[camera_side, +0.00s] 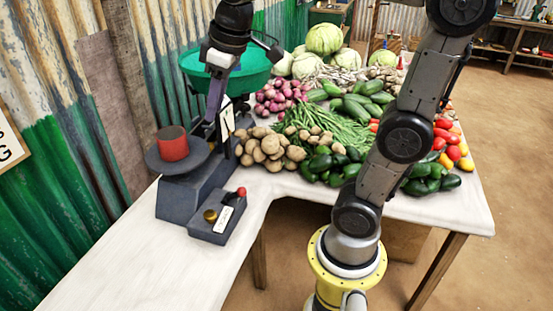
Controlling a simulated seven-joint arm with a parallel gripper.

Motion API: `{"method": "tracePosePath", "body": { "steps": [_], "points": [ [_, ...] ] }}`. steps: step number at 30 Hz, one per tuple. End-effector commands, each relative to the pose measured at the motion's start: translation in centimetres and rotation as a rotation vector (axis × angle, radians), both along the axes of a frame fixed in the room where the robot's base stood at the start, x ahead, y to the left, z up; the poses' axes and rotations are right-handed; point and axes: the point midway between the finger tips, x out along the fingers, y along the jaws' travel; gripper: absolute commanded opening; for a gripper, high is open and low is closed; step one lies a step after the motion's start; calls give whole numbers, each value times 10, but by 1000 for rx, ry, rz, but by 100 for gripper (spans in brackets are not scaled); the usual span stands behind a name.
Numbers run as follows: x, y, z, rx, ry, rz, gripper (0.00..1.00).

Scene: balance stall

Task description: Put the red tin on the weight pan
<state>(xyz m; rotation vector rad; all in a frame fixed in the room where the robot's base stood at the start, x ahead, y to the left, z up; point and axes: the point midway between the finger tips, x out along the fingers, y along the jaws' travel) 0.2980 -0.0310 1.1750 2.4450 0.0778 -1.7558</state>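The red tin (173,143), a short cylinder with a dark top, stands upright on the round dark grey weight pan (194,163) at the left of the balance. My gripper (216,108) hangs to the right of the tin, apart from it, in front of the green bowl and by the balance's upright. Its fingers overlap with the dark balance parts, so I cannot tell whether they are open or shut. I see nothing clearly held in it.
The balance's green bowl (255,76) is behind my gripper. A small dark box (216,223) with red and brass knobs stands in front. Potatoes (262,148), beans, cucumbers and other vegetables crowd the table to the right. The table's front left (150,265) is clear.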

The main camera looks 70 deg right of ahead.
Motion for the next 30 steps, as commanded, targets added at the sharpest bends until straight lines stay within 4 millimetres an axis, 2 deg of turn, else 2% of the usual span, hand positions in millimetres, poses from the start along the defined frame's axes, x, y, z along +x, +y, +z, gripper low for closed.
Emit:
{"method": "tracePosePath", "body": {
  "steps": [1,6,9,12,18,30],
  "points": [
    [-22,7,-6,7,-25,-11,33],
    [-82,22,-37,41,-98,-60,33],
    [-107,27,-57,61,-130,-84,33],
    [-123,30,-72,75,-152,-100,33],
    [-134,32,-84,86,-167,-113,33],
    [-134,32,-84,86,-166,-112,33]
  ]
}}
